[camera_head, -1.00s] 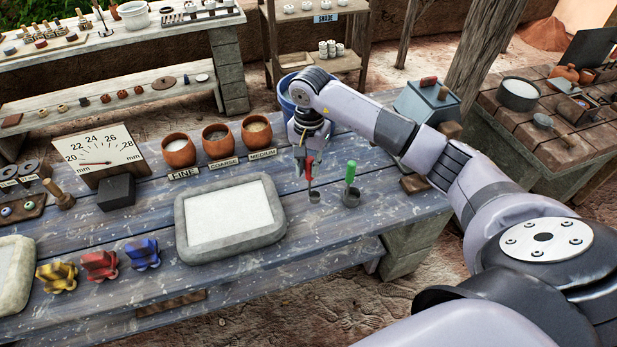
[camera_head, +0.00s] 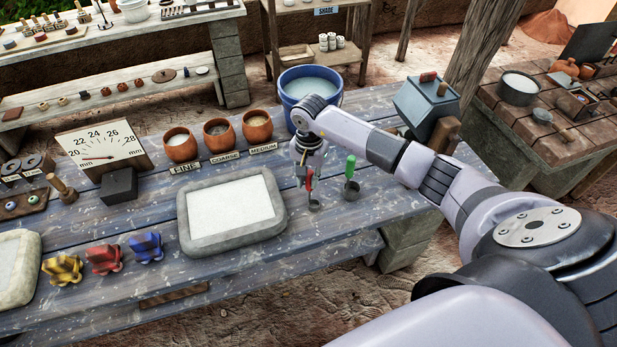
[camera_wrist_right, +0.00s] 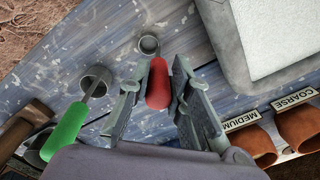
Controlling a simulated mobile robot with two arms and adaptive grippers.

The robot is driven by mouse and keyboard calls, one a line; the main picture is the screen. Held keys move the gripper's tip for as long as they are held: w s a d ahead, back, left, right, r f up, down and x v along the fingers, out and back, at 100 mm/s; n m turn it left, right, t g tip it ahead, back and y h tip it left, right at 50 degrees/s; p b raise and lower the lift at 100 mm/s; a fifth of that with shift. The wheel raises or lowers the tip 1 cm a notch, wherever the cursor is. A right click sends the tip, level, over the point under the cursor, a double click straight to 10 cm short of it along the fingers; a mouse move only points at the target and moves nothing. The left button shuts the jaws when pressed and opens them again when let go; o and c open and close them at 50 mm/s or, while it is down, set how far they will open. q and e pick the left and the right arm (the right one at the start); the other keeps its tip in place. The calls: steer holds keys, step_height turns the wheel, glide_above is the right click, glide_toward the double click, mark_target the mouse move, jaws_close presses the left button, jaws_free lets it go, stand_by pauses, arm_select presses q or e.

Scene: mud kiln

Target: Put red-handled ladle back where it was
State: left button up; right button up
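The red-handled ladle (camera_head: 314,205) stands on the blue-grey table in front of my right gripper's arm, handle up and small metal cup down. My right gripper (camera_head: 309,178) is over it, fingers pointing down. In the right wrist view, the red handle (camera_wrist_right: 159,84) is between the two fingers of my right gripper (camera_wrist_right: 160,105), which are spread with gaps beside the handle. The ladle's cup (camera_wrist_right: 148,45) appears to rest on the tabletop. A green-handled ladle (camera_head: 351,180) stands just to the right; it also shows in the wrist view (camera_wrist_right: 68,128). My left gripper is not in view.
A grey-rimmed tray (camera_head: 186,225) lies left of the ladles. Clay pots (camera_head: 181,148) with labels, a blue bucket (camera_head: 310,88) and a grey box (camera_head: 425,105) stand behind. Tabletop in front of the ladles is clear.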

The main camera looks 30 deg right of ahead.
steer(key=o, duration=0.5)
steer(key=shift+c, duration=0.2)
steer(key=shift+r+p, duration=0.25)
steer(key=shift+p, duration=0.05)
step_height(320, 180, up, 10)
steer(key=b, duration=0.3)
steer(key=shift+r, duration=0.25)
steer(key=shift+s+r+b, duration=0.1)
steer(key=shift+r+b, duration=0.2)
steer(key=shift+r, duration=0.4)
